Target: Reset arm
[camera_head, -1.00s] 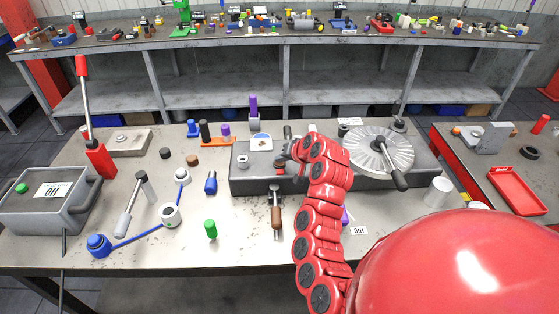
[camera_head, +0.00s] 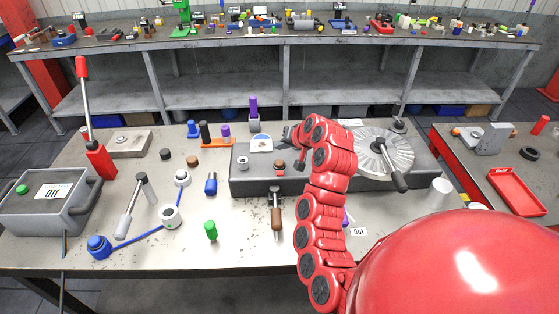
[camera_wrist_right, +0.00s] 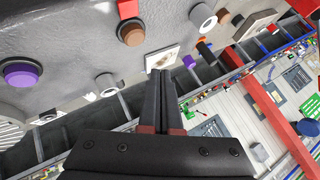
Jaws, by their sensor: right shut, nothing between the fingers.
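My right arm (camera_head: 322,215) reaches up over the workbench from the lower right. Its gripper (camera_head: 290,136) is dark, shut and empty, above the back part of the long grey fixture (camera_head: 250,182). In the right wrist view the closed fingers (camera_wrist_right: 160,78) point toward a white gauge plate (camera_wrist_right: 162,57) on the fixture and seem apart from it. A brown-red button (camera_head: 281,165) lies below the gripper, and a button also shows in the right wrist view (camera_wrist_right: 131,33). My left gripper is in neither view.
A ribbed metal disc (camera_head: 378,150) with a black handle is right of my arm. A red-handled lever (camera_head: 90,120), a green piece (camera_head: 211,230) and a blue-handled wrench (camera_head: 140,238) are further left.

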